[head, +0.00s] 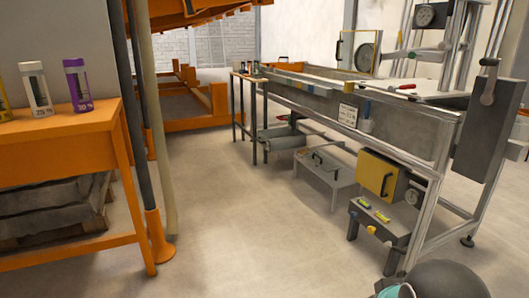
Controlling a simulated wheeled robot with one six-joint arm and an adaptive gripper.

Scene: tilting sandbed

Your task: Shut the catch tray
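I cannot tell for sure which part is the catch tray. A long metal-framed sandbed (318,101) runs along the right side. Under it, a grey low unit (338,176) has a dark handle (326,162) on top. Nearer, a yellow panel (372,176) with a dark handle is upright on a grey box under the frame. Whether any tray stands open is too small to tell. My gripper is not in view; only a dark rounded part of my arm with a teal cap shows at the bottom right.
An orange table (62,128) with a white container (37,92) and a purple one (78,86) stands at the left. Upright poles (140,110) stand beside it. A small grey stool (378,225) holds yellow items. The middle floor (230,220) is clear.

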